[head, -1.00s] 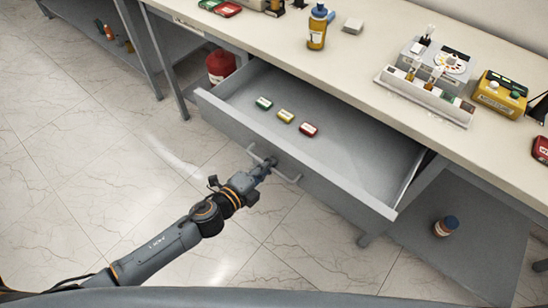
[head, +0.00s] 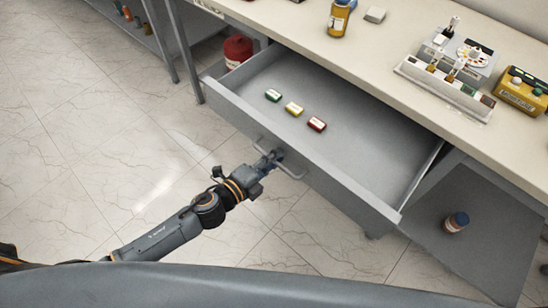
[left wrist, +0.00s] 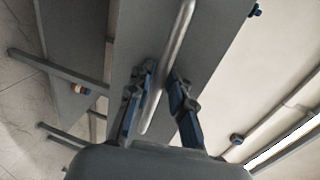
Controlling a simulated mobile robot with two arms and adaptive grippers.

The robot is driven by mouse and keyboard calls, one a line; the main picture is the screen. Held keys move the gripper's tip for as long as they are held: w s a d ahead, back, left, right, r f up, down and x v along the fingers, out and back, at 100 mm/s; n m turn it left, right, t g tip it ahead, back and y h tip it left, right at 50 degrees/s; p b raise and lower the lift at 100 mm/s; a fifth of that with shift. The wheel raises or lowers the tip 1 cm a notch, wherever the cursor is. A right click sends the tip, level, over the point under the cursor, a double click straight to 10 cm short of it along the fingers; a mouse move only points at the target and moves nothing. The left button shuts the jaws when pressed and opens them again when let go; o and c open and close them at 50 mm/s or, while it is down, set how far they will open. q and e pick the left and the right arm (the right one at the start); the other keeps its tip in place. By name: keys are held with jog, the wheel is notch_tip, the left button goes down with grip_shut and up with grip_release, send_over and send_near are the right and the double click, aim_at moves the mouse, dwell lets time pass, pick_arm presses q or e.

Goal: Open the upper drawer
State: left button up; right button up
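The upper drawer (head: 300,160) under the bench is pulled well out, and its inside shows. Its front carries a grey bar handle (head: 292,174). My left gripper (head: 272,158) is at this handle, in front of the drawer. In the left wrist view, the handle bar (left wrist: 181,30) runs between the two fingers of my left gripper (left wrist: 161,70), which close in around it. My right gripper is not in view.
The bench top (head: 400,45) holds a yellow bottle (head: 338,20), a rack device (head: 445,85) and a yellow device (head: 523,92). A red container (head: 238,50) stands beneath at left. A small jar (head: 456,221) is on the lower shelf. The floor in front is clear.

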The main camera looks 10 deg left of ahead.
pick_arm(q)
jog(key=v, duration=1.2)
dwell(0.5)
